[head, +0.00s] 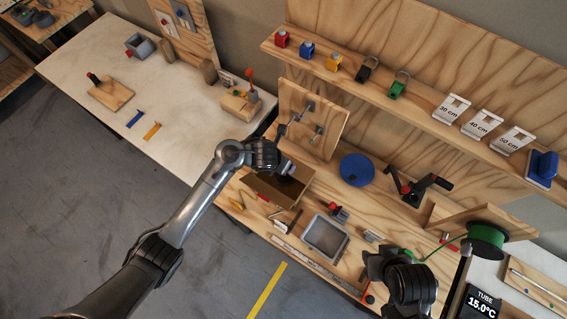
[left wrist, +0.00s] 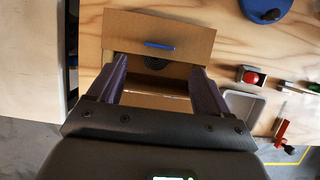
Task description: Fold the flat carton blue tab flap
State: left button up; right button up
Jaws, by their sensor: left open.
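The brown carton (head: 278,193) stands on the wooden bench under my left gripper (head: 288,169). In the left wrist view, the carton's flap (left wrist: 190,33) extends away from the opening at the top, with a blue tab (left wrist: 158,45) on it. My left gripper (left wrist: 158,72) is open there, its two dark fingers spread over the carton's opening, with no object between them. Whether the fingers touch the carton, I cannot tell. My right gripper (head: 405,285) is low at the right in the head view; its fingers are not clear.
A grey tray (head: 325,237) and small tools lie close to the carton on the bench. A blue disc (head: 357,169) and a wooden panel with hooks (head: 313,118) stand behind. A green spool (head: 486,243) is at the right.

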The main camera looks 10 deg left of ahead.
pick_arm(q)
jog(key=b+x, duration=0.1)
jog(key=x, duration=0.6)
jog(key=shift+f+b, duration=0.2)
jog(key=shift+b, duration=0.1)
jog(key=shift+w+f, duration=0.25)
jog(key=shift+f, duration=0.15)
jog(key=shift+c, duration=0.4)
jog(key=c, duration=0.9)
jog(key=shift+d, duration=0.1)
jog(key=shift+c, duration=0.4)
